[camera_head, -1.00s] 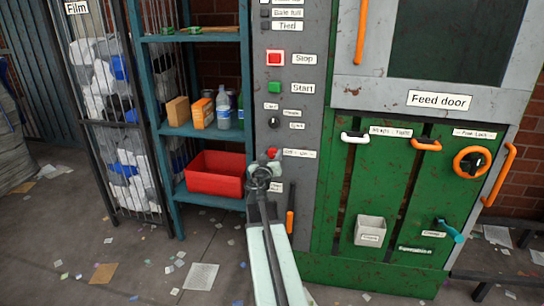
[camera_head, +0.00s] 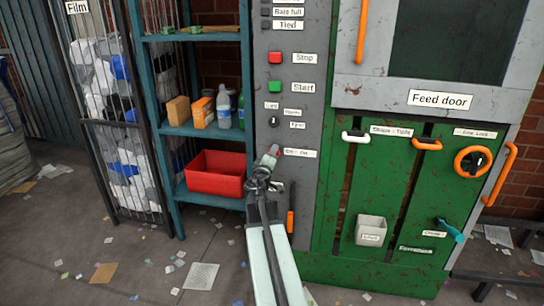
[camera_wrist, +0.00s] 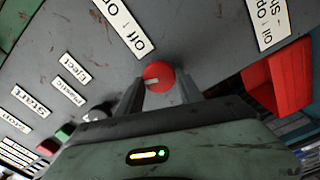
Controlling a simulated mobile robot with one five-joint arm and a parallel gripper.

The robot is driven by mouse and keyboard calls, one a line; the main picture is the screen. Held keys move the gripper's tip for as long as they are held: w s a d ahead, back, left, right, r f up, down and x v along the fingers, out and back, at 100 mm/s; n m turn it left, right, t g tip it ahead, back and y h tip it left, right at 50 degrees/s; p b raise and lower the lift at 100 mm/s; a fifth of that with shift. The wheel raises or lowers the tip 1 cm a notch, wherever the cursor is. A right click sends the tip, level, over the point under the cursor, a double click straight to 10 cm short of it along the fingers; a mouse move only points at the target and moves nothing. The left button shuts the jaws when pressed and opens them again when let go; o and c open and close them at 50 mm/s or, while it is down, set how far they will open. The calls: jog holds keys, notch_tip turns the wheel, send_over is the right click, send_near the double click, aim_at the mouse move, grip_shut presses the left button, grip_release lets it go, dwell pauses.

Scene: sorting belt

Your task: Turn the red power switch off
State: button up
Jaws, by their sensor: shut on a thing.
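The red power switch is a round red knob (camera_wrist: 158,72) on the grey control panel, with a pale pointer mark across its lower left in the wrist view. In the head view the knob (camera_head: 275,149) shows as a small red patch left of an "Off : On" label (camera_head: 300,153). My gripper (camera_head: 267,160) is at the knob. In the wrist view its two fingers stand on either side of the knob and it is shut on it. The fingers hide part of the knob in the head view.
Above on the panel are a red Stop button (camera_head: 275,58), a green Start button (camera_head: 275,87) and a black selector (camera_head: 273,122). An orange handle (camera_head: 290,222) is below right. A blue shelf with a red bin (camera_head: 216,182) stands left. The green machine (camera_head: 325,240) is right.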

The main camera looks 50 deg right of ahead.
jog(key=shift+a+f+n, duration=0.1)
jog(key=shift+f+n, duration=0.05)
jog(key=shift+n, duration=2.05)
jog(key=o, duration=1.3)
jog(key=shift+o, duration=0.2)
